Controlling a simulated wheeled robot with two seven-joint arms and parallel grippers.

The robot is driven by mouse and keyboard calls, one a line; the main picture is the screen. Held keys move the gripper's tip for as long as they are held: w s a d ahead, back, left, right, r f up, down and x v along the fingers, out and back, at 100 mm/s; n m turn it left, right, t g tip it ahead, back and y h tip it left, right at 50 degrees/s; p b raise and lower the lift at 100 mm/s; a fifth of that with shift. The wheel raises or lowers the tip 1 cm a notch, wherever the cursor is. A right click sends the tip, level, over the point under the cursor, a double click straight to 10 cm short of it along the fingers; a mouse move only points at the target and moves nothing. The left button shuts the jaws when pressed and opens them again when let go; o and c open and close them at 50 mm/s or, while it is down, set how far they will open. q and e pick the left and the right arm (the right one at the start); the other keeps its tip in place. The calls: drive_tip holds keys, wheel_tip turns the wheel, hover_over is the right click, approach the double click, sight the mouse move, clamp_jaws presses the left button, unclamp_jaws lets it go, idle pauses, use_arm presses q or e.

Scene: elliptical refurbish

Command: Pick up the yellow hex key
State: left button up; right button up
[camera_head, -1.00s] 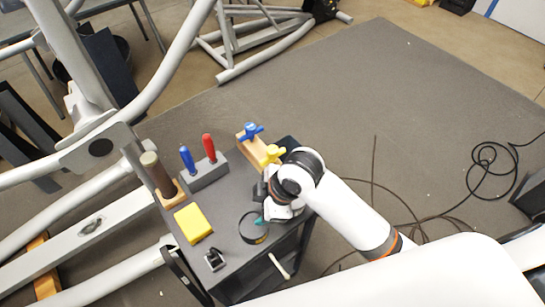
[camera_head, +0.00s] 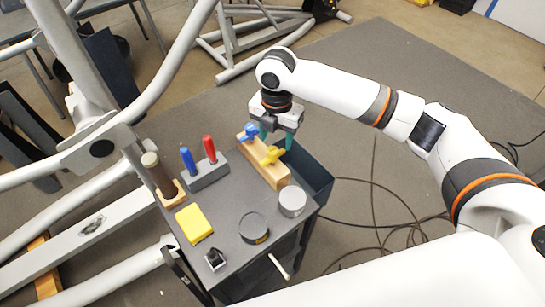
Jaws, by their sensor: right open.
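The yellow hex key (camera_head: 271,155) stands in a wooden block (camera_head: 268,172) on the cart's dark top, its T-shaped handle up. A blue hex key (camera_head: 250,131) stands in the same block, further back. My right gripper (camera_head: 275,138) is open, pointing down over the block's back right side. Its teal fingertips are close to the two handles, with nothing seen between them. Whether a finger touches the yellow handle I cannot tell. My left gripper is not in view.
A grey holder with a blue and a red screwdriver (camera_head: 209,150) stands left of the block. A yellow box (camera_head: 194,223), black tape roll (camera_head: 254,228) and grey round can (camera_head: 292,201) are on the cart top (camera_head: 228,212). A dark bin (camera_head: 315,180) hangs at the right side.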

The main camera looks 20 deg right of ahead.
sight(273, 157)
wheel_tip(273, 157, down, 3)
drive_tip(key=shift+f, duration=0.15)
drive_tip(key=f, duration=0.1)
drive_tip(key=f+p, duration=0.1)
drive_tip(key=f, duration=0.1)
drive_tip(key=f+p, duration=0.1)
drive_tip(key=shift+w+a+f, duration=0.2)
drive_tip(key=shift+a+f, duration=0.2)
drive_tip(key=shift+f, duration=0.35)
clamp_jaws()
wheel_tip(273, 157, up, 10)
drive_tip(key=shift+r+b, duration=0.1)
drive_tip(key=shift+b, duration=0.8)
drive_tip(key=c, duration=0.7)
unclamp_jaws()
clamp_jaws()
